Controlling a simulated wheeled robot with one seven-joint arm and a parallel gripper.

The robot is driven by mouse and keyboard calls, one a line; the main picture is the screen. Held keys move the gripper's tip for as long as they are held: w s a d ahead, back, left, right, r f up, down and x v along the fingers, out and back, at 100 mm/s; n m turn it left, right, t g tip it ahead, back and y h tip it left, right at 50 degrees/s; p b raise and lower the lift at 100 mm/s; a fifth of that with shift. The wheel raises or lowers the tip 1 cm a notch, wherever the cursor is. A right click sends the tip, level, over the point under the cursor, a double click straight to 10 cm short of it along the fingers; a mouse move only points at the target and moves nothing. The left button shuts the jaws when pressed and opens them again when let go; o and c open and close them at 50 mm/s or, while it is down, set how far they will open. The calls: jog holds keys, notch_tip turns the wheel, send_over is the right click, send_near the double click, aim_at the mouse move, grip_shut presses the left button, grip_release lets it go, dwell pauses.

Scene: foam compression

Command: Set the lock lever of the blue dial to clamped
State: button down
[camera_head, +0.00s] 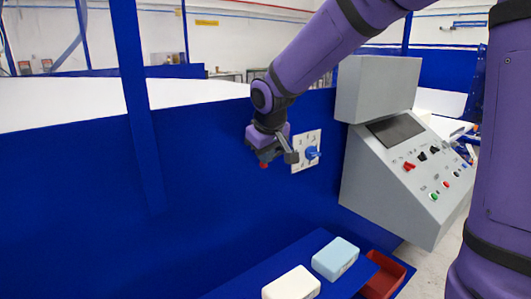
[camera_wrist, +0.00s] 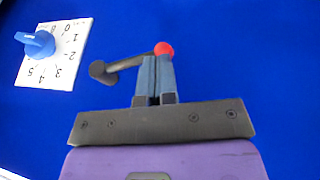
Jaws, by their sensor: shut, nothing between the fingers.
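The blue dial (camera_head: 312,152) sits on a white numbered plate on the blue wall; it also shows in the wrist view (camera_wrist: 38,43), where the numbers are upside down. The lock lever is a dark arm beside the plate. In the wrist view the lever (camera_wrist: 125,63) runs from a round dark pivot near the plate to a red knob (camera_wrist: 163,48). The red knob (camera_head: 263,165) shows just below my gripper in the head view. My gripper (camera_wrist: 156,60) is shut and empty, its fingertips right by the knob end. I cannot tell if they touch.
A grey control console (camera_head: 405,165) with a screen and buttons stands right of the dial. Below are a white block (camera_head: 291,284), a light blue block (camera_head: 335,258) and a red bin (camera_head: 384,276). The blue wall left of my gripper is clear.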

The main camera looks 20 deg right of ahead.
jog(key=shift+f+h, duration=0.65)
jog(key=shift+h, duration=0.05)
jog(key=shift+f, duration=0.85)
jog(key=shift+w+d+f+n+t+h, duration=0.1)
jog(key=shift+d+f+n+t+h, duration=0.15)
jog(key=shift+f+h, duration=0.25)
jog(key=shift+f+n+t+h, duration=0.15)
jog(key=shift+f+t+h, duration=0.2)
jog(key=shift+h, duration=0.25)
jog(key=shift+w+d+f+n+t+h, duration=0.25)
jog(key=shift+d+f+t+h, duration=0.3)
jog(key=shift+h, duration=0.4)
jog(key=shift+w+d+f+n+t+h, duration=0.1)
jog(key=shift+d+f+n+t+h, duration=0.15)
jog(key=shift+d+f+h, duration=0.5)
jog(key=shift+w+d+f+n+t+h, duration=0.2)
jog(key=shift+d+f+t+h, duration=0.25)
jog(key=shift+h, duration=0.65)
jog(key=shift+d, duration=0.1)
